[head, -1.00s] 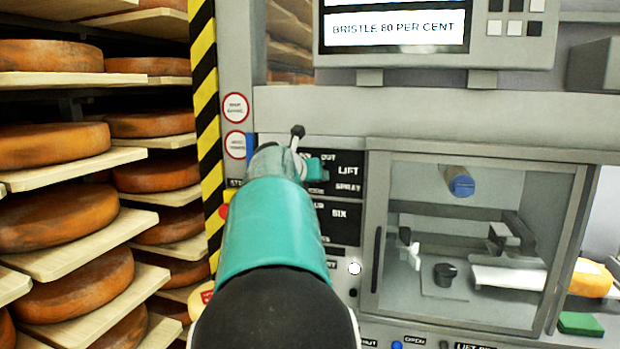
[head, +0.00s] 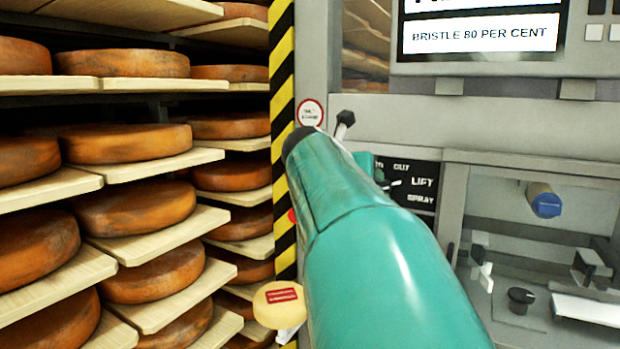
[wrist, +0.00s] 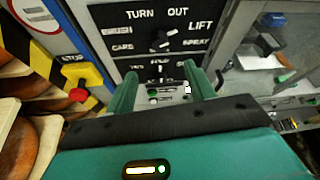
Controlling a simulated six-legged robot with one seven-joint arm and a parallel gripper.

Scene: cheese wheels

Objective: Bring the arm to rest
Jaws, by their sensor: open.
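My gripper (wrist: 159,70) shows in the wrist view as two green fingers spread apart, with nothing held between them. They point at the black control panel (wrist: 165,33) of the machine. The upper dial (wrist: 162,41) is just beyond the tips, and a lower dial (wrist: 160,80) shows in the gap between the fingers. I cannot tell how far the tips are from the panel. In the head view my teal arm (head: 385,275) reaches up and forward across the middle, hiding most of the gripper and part of the panel (head: 412,188).
Shelves of orange cheese wheels (head: 127,143) fill the left, beside a yellow-black striped post (head: 282,100). A pale cheese with a red label (head: 279,312) is near the arm. A red stop button (wrist: 78,95) is left of the gripper. A glazed machine chamber (head: 520,215) stands right.

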